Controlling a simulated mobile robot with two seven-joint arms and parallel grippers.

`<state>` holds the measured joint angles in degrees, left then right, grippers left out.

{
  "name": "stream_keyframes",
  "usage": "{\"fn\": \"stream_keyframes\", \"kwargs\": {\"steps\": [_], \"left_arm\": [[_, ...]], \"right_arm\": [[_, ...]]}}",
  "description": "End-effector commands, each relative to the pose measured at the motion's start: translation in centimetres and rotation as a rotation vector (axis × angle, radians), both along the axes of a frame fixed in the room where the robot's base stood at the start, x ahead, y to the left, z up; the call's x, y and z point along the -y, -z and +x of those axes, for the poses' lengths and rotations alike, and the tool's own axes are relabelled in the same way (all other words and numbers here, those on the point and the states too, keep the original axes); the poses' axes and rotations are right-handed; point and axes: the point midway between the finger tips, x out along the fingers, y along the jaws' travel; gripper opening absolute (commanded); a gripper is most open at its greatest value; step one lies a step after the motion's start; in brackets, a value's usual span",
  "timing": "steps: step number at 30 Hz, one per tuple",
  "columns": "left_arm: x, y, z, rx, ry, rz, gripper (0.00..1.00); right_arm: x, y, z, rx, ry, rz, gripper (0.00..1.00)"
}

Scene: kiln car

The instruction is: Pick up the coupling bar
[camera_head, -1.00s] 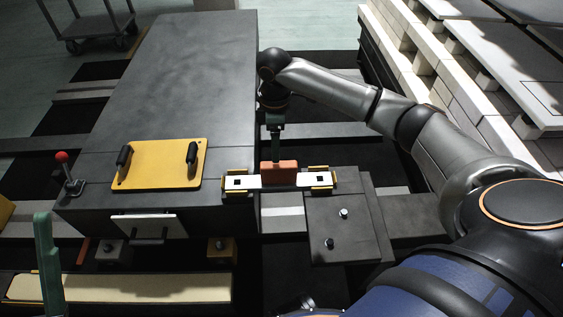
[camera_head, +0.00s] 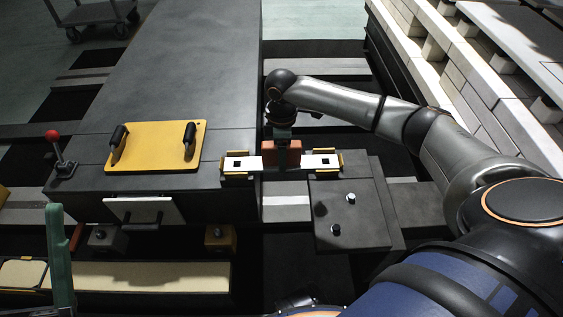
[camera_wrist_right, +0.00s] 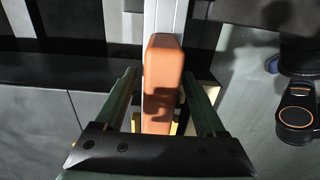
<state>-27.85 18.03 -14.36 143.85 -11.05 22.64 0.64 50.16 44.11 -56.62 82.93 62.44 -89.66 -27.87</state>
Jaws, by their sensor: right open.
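The coupling bar (camera_head: 312,160) is a pale strip with dark square marks and an orange-brown block handle (camera_head: 295,147) in the middle. It lies across two yellow-edged cradles, bridging the dark car deck and the plate at right. My right gripper (camera_head: 282,150) is lowered at the handle, with one green finger in front of it. In the right wrist view, the handle (camera_wrist_right: 161,85) stands between the two open fingers (camera_wrist_right: 162,100), with gaps beside it. A green finger of my left gripper (camera_head: 60,262) shows at lower left; its opening is not visible.
A yellow plate with two black handles (camera_head: 157,147) lies on the car deck (camera_head: 200,60). A red-knobbed lever (camera_head: 57,150) is left of it. Pale bricks (camera_head: 480,110) line the right side.

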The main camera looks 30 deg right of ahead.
Motion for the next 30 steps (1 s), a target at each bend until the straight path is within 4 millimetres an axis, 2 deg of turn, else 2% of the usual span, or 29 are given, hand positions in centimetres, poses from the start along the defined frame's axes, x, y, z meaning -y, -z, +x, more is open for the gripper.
{"fn": "stream_keyframes", "kwargs": {"steps": [1,8,26,27,30], "left_arm": [[0.05,0.41,0.01,-0.002,0.000,0.001,0.88],[0.09,0.25,0.02,-0.003,0.001,0.002,0.88],[0.04,0.19,0.07,-0.005,-0.003,-0.006,0.88],[0.04,0.19,0.07,-0.005,-0.003,-0.006,0.88],[0.04,0.19,0.07,-0.005,-0.003,-0.006,0.88]], "right_arm": [[-0.01,0.52,0.02,0.001,0.000,0.000,0.72],[-0.01,0.36,0.03,0.001,0.000,0.000,0.70],[-0.01,0.33,0.04,0.001,0.000,0.000,0.03],[-0.01,0.33,0.04,0.001,0.000,0.000,0.00],[-0.01,0.33,0.04,0.001,0.000,0.000,0.00]]}}
